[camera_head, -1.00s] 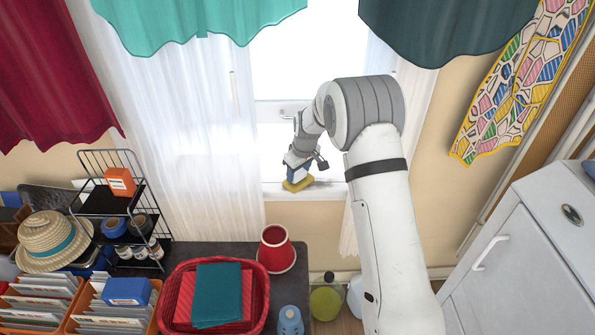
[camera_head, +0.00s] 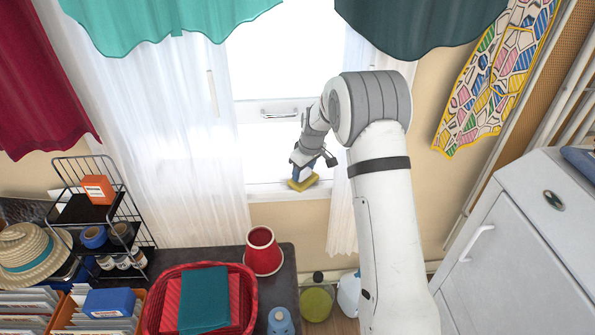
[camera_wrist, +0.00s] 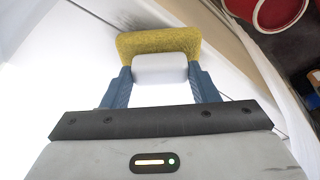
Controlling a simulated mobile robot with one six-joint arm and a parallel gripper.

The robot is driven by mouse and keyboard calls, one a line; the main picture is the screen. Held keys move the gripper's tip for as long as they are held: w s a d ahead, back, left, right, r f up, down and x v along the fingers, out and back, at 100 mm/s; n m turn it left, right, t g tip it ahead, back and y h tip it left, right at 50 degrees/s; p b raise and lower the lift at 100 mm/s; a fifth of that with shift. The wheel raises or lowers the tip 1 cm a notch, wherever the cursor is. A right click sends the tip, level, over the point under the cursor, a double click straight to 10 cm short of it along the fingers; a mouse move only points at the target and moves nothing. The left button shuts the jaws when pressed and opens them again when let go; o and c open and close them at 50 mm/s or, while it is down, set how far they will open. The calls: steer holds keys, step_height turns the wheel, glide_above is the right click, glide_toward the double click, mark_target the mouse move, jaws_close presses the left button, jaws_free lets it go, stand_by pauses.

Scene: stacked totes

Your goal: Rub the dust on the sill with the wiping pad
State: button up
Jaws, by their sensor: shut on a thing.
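My gripper (camera_head: 302,174) is shut on the wiping pad (camera_head: 303,184), which has a yellow face and a white grip block. In the wrist view my blue fingers hold the white block, and the yellow pad (camera_wrist: 158,42) extends beyond it. The pad is at the window sill (camera_head: 268,191), at its right part near the white curtain. I cannot tell whether the pad touches the sill.
Below the sill, a dark table holds a red cone-shaped shade (camera_head: 263,251), a red basket (camera_head: 157,318) and a black wire rack (camera_head: 75,191). A white curtain (camera_head: 180,120) hangs left of the window. A white cabinet (camera_head: 520,250) stands at right.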

mark_target(312, 176)
steer(key=shift+d+f+b, duration=0.15)
steer(key=shift+d+b, duration=0.2)
steer(key=shift+d, duration=0.95)
steer(key=shift+d+f+b, duration=0.1)
steer(key=shift+d+b, duration=0.2)
steer(key=shift+d, duration=1)
steer(key=shift+d+r, duration=0.1)
steer(key=shift+d, duration=0.8)
steer(key=shift+a, duration=1.9)
steer(key=shift+s+a+r, duration=0.1)
steer(key=shift+a, duration=0.5)
steer(key=shift+s+a+r, duration=0.1)
steer(key=shift+a, duration=0.5)
steer(key=shift+w+a, duration=0.15)
steer(key=shift+a, duration=1.05)
steer(key=shift+a+f, duration=0.15)
steer(key=shift+a, duration=1.3)
steer(key=shift+a+f, duration=0.1)
steer(key=shift+a, duration=1.35)
step_height(312, 176, up, 6)
steer(key=p, duration=0.3)
